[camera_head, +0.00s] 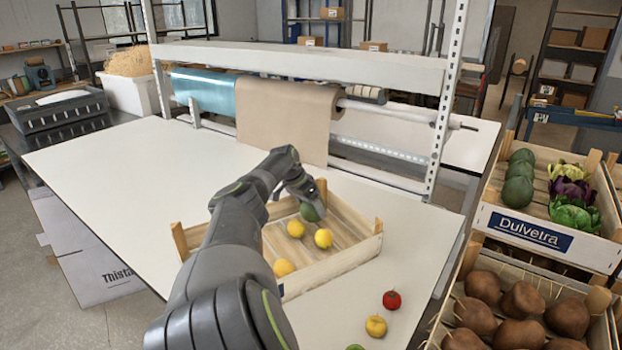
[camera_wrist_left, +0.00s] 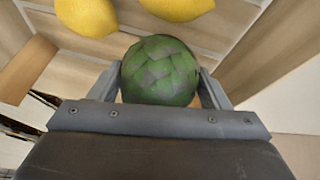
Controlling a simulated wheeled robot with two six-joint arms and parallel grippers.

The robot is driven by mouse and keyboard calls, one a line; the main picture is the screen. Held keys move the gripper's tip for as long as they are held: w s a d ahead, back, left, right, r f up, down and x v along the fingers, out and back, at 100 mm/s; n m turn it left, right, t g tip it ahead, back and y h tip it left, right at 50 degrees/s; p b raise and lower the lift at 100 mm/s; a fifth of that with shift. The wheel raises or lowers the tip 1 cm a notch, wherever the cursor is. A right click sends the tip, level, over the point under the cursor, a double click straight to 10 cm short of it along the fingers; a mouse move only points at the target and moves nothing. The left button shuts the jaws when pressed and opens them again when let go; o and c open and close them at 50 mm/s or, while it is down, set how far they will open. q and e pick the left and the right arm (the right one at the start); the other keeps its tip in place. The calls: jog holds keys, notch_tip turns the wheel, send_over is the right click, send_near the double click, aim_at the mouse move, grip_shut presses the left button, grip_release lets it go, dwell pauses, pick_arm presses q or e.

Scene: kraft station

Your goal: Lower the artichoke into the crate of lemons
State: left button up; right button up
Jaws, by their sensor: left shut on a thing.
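The green artichoke (camera_wrist_left: 160,70) is between the two fingers of my left gripper (camera_wrist_left: 160,88), which is shut on it. In the head view the artichoke (camera_head: 311,212) shows at the far part of the wooden crate (camera_head: 345,262), within its walls. Whether it touches the crate floor I cannot tell. Yellow lemons (camera_head: 323,238) lie in the crate, nearer than the artichoke; two of them show in the wrist view (camera_wrist_left: 86,16). My left arm hides the crate's left part. My right gripper is not in view.
A red tomato-like fruit (camera_head: 391,300) and a yellow one (camera_head: 376,326) lie on the white table (camera_head: 110,185) in front of the crate. A kraft paper roll (camera_head: 285,120) stands behind. Produce crates (camera_head: 540,235) stand at the right. The table's left side is clear.

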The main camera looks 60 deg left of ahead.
aim_at(311, 214)
pick_arm(q)
jog(key=shift+f+b, duration=1.15)
jog(key=shift+f, duration=0.3)
dwell(0.5)
jog(key=o, duration=1.2)
jog(key=shift+v, duration=8.7)
